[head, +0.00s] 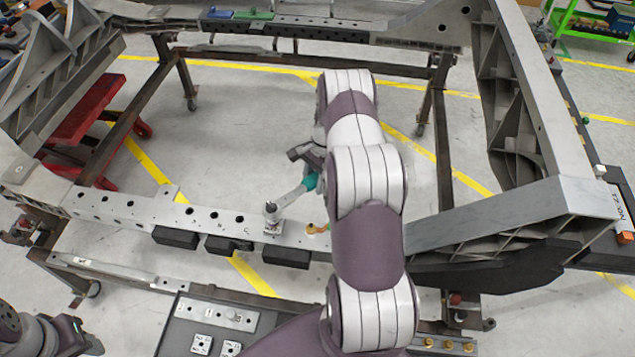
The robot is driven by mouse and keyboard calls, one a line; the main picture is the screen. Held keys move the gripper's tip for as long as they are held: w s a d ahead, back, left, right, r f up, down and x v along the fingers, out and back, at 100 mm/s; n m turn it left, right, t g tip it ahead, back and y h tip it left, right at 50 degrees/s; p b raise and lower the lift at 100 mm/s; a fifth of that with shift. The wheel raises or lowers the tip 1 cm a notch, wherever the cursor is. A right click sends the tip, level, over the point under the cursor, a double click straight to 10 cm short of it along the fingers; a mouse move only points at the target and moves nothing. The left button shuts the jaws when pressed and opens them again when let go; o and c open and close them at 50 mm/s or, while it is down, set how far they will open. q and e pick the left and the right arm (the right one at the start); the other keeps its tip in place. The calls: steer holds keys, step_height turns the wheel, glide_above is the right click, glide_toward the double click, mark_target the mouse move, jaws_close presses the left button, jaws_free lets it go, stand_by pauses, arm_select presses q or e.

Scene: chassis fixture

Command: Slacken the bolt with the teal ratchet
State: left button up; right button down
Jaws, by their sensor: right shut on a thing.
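The teal ratchet (311,182) slants over the front beam of the chassis frame, its grey head down and to the left. The head is at a small upright bolt (271,206) on a light block (272,226) on the beam. I cannot tell whether the head is fully seated on the bolt. My right gripper (309,168) is shut on the ratchet's teal handle. My own right arm hides part of the gripper and the handle end. Part of my left arm shows at the bottom left corner, and its gripper is not seen.
The front beam (150,209) has a row of holes, with black blocks (175,238) below it. An orange-tipped piece (312,228) sits on the beam right of the bolt. A dark tray (178,325) with metal plates is in front. Open floor lies inside the frame.

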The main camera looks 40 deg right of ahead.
steer(key=shift+w+a+f+n+b, duration=0.2)
steer(key=shift+w+n+b, duration=0.1)
steer(key=shift+w, duration=0.05)
steer(key=shift+w+r, duration=0.1)
steer(key=shift+r, duration=0.2)
steer(key=shift+r+p, duration=0.35)
steer(key=shift+p, duration=0.1)
steer(key=shift+w+d+r+p, duration=0.1)
steer(key=shift+r+p, duration=0.2)
steer(key=shift+r, duration=0.25)
steer(key=shift+a+p+v, duration=0.2)
steer(key=shift+p+v, duration=0.45)
steer(key=shift+v, duration=0.15)
steer(key=shift+a+p+v, duration=0.2)
steer(key=shift+p+v, duration=0.4)
steer(key=shift+v, duration=0.25)
steer(key=shift+a+p+v, duration=0.2)
steer(key=shift+p+v, duration=0.45)
steer(key=shift+v, duration=0.15)
steer(key=shift+r, duration=0.15)
